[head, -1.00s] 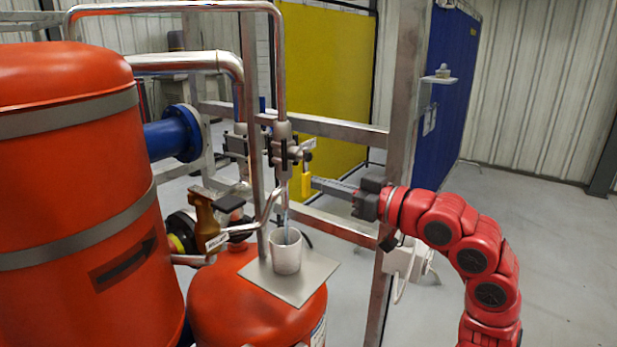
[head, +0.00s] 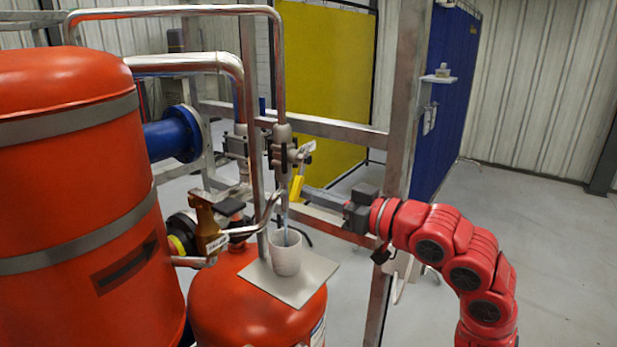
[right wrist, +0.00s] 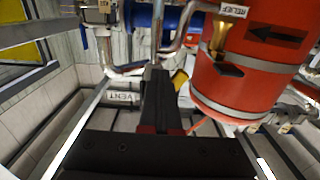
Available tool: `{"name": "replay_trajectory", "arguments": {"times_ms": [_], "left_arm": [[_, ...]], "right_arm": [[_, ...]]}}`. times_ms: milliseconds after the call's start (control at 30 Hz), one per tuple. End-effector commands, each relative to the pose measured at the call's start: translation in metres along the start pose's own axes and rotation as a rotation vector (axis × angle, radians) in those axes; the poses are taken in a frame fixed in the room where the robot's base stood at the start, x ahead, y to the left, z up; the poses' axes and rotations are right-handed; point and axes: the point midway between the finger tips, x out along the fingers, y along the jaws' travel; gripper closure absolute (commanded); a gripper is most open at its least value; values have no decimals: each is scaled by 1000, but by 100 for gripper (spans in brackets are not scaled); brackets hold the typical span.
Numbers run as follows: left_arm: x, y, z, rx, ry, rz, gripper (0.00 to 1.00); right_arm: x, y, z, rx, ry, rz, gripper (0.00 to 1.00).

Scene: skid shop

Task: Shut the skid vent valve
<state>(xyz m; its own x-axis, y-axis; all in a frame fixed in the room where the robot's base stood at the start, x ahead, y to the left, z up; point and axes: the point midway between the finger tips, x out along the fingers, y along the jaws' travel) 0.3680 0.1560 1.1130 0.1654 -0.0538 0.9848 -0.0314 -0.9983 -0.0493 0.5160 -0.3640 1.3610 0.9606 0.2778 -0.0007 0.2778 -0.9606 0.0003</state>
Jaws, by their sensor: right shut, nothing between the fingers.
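The vent valve (head: 281,155) is a grey body on the thin vertical pipe, and its lever has a yellow grip (head: 297,187). The lever hangs down, its lower end tilted slightly left. My right gripper (head: 306,193) is shut and empty, its fingertips at the right side of the yellow grip, seemingly touching it. In the right wrist view the closed fingers (right wrist: 157,80) point at the valve, with the yellow grip (right wrist: 180,78) just right of their tips and a VENT tag (right wrist: 123,97) to the left. My left gripper is out of view.
A white cup (head: 286,257) stands on a grey plate (head: 311,281) under the outlet, where a thin bluish stream shows. A brown-handled relief valve (head: 206,222) and large orange tank (head: 75,200) are left. A metal post (head: 400,110) stands behind my arm.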

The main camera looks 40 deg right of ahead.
Motion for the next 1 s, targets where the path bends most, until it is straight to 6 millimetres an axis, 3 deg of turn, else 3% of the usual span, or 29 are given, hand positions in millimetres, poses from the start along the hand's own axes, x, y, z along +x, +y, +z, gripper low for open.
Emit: {"name": "replay_trajectory", "arguments": {"times_ms": [133,467,733,1000], "left_arm": [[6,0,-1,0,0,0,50],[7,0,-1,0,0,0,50],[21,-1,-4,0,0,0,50],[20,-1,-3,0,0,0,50]], "right_arm": [[0,-10,-3,0,0,-2,100],[0,-11,-3,2,0,-1,100],[0,-26,-13,0,1,-2,100],[0,-28,-12,1,0,-1,100]]}}
